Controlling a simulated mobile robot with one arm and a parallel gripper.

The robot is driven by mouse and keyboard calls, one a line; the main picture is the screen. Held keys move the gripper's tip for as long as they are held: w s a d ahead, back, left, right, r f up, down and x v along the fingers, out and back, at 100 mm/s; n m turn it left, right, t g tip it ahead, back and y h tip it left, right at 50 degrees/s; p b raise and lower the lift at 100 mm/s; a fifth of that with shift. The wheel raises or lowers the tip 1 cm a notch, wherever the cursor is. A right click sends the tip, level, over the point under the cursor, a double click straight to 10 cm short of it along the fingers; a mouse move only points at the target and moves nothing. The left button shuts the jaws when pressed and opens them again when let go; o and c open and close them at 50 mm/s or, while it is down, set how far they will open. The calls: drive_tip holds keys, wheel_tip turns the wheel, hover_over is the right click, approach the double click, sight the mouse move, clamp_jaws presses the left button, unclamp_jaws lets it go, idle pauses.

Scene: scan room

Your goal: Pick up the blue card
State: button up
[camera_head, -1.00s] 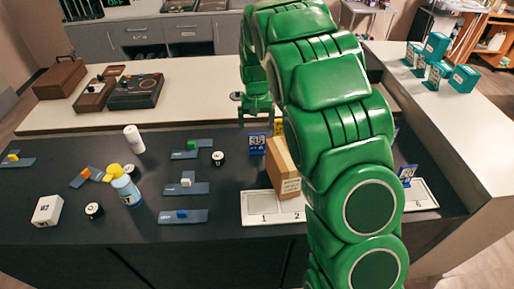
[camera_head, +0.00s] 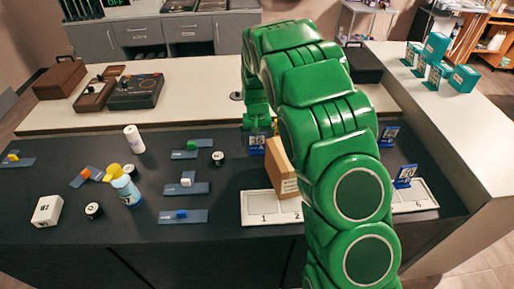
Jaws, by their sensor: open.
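A blue card (camera_head: 257,143) with a white code pattern stands upright on the dark counter, left of the brown box. My gripper (camera_head: 257,124) is at the end of my green arm, just above and behind this card in the picture. Its jaws are open; I cannot tell whether they touch or surround the card. Two similar blue cards stand to the right of my arm: one farther back (camera_head: 388,135) and one nearer (camera_head: 404,176), by the white numbered tray.
A brown box (camera_head: 282,172) stands close to the right of the card, on the white numbered tray (camera_head: 255,209). My arm hides much of the counter's middle. Blue holders, a white bottle (camera_head: 134,139) and a blue-labelled bottle (camera_head: 126,190) stand to the left.

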drive_tip(key=c, duration=1.2)
drive_tip(key=shift+r, duration=0.1)
